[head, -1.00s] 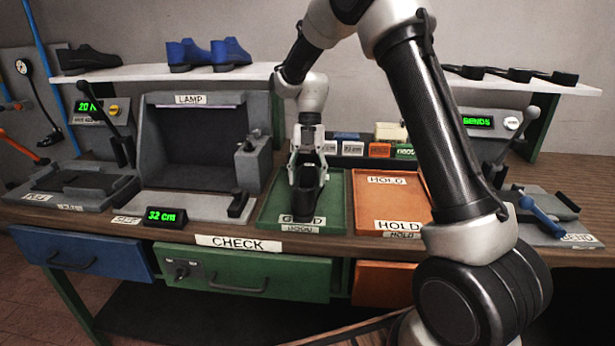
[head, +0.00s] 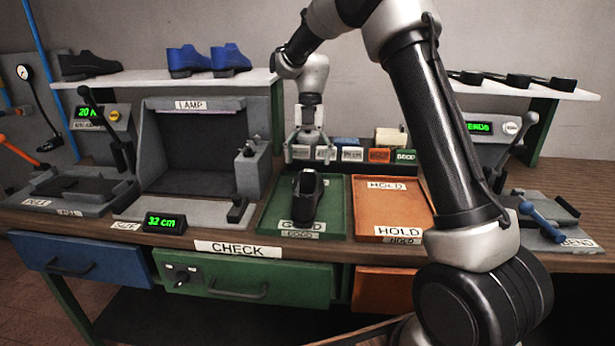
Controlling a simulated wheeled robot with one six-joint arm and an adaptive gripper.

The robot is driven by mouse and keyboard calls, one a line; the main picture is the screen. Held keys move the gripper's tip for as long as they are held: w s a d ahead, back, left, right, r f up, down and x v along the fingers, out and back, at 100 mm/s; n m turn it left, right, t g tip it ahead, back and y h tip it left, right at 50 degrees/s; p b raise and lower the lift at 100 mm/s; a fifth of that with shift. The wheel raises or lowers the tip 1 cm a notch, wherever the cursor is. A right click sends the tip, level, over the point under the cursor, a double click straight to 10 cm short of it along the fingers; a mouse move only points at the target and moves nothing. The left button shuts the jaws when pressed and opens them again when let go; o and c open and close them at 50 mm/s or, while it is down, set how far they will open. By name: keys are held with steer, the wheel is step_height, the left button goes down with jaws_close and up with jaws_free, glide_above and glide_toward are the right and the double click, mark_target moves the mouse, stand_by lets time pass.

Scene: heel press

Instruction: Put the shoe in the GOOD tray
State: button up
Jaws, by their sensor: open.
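The black shoe (head: 305,203) rests in the green GOOD tray (head: 332,190), toward its middle, and partly covers the GOOD label. My gripper (head: 308,160) is open and empty above and behind the shoe, apart from it. Its two fingers are spread, with a clear gap between them and the shoe. The shoe's underside and its contact with the tray floor are hidden.
The orange HOLD tray (head: 376,210) lies just right of the GOOD tray. The grey lamp box (head: 190,150) stands to the left. Small labelled boxes (head: 379,154) stand behind the trays. A shelf (head: 130,77) with shoes is above left.

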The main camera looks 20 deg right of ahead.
steer(key=a+v, duration=0.1)
steer(key=v, duration=0.4)
steer(key=s+d+r+m+t, duration=0.2)
steer(key=s+d+r+m, duration=0.3)
steer(key=s+m, duration=0.3)
steer(key=s+d+r+m+t, duration=0.2)
steer(key=s+d+r+m, duration=0.25)
steer(key=s+m, duration=0.3)
steer(key=s+d+f+m+t+h, duration=0.1)
steer(key=s+d+f+m+t, duration=0.1)
steer(key=s+m, duration=0.6)
steer(key=s+d+f+m+t, duration=0.2)
steer(key=s+m, duration=0.6)
steer(key=s, duration=0.1)
steer(key=shift+s+d+f+t+h, duration=0.25)
steer(key=shift+s+d+t+h, duration=0.05)
steer(key=shift+d+h, duration=0.1)
